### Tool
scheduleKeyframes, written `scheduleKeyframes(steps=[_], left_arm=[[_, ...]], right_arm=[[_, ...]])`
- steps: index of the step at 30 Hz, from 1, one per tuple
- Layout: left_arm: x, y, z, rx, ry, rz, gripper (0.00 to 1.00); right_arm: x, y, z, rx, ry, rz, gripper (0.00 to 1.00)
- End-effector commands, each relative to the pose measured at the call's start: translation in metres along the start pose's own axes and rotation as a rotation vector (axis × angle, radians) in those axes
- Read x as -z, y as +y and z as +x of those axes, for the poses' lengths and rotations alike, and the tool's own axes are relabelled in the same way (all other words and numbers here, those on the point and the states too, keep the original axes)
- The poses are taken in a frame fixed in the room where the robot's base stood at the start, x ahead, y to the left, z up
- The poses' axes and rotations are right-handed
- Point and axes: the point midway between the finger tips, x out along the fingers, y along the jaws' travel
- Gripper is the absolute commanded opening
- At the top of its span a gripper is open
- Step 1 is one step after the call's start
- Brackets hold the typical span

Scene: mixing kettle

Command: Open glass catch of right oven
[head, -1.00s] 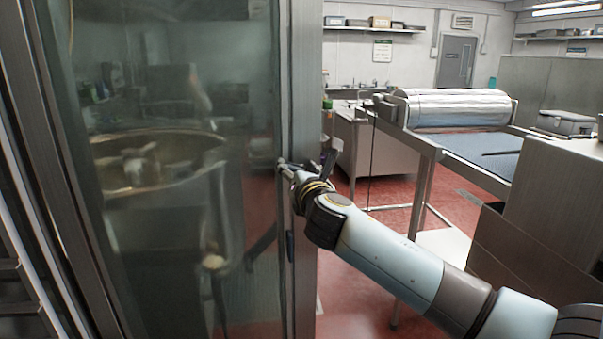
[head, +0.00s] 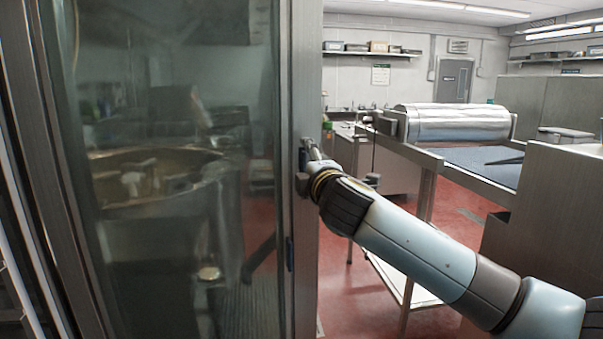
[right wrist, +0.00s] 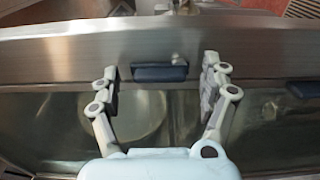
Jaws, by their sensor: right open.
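The right oven's glass door (head: 175,90) fills the left of the head view, with a metal frame (head: 308,60) down its right side. My right gripper (head: 307,150) is at this frame in the head view, about mid-height. In the right wrist view, a dark blue catch (right wrist: 160,72) sits on the metal frame. The open fingers of the right gripper (right wrist: 160,66) stand on either side of the catch, with gaps to both its ends. In the head view the gripper hides this catch. My left gripper is not in view.
A second dark blue piece (right wrist: 303,89) shows at the right of the wrist view; a dark blue piece (head: 290,254) is lower on the frame in the head view. A table with a metal roller (head: 460,122) stands to the right. Red floor (head: 350,305) is clear beside the oven.

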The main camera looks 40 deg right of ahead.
Motion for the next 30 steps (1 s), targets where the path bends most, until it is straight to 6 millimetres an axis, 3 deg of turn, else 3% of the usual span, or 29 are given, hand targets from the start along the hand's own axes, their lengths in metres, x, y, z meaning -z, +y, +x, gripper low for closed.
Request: scheduleKeyframes(steps=[15,30], left_arm=[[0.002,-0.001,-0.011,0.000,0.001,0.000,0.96],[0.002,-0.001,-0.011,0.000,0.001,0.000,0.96]], right_arm=[[0.000,0.000,-0.063,0.001,0.001,-0.001,0.79],[0.000,0.000,-0.068,0.000,0.000,-0.001,0.79]])
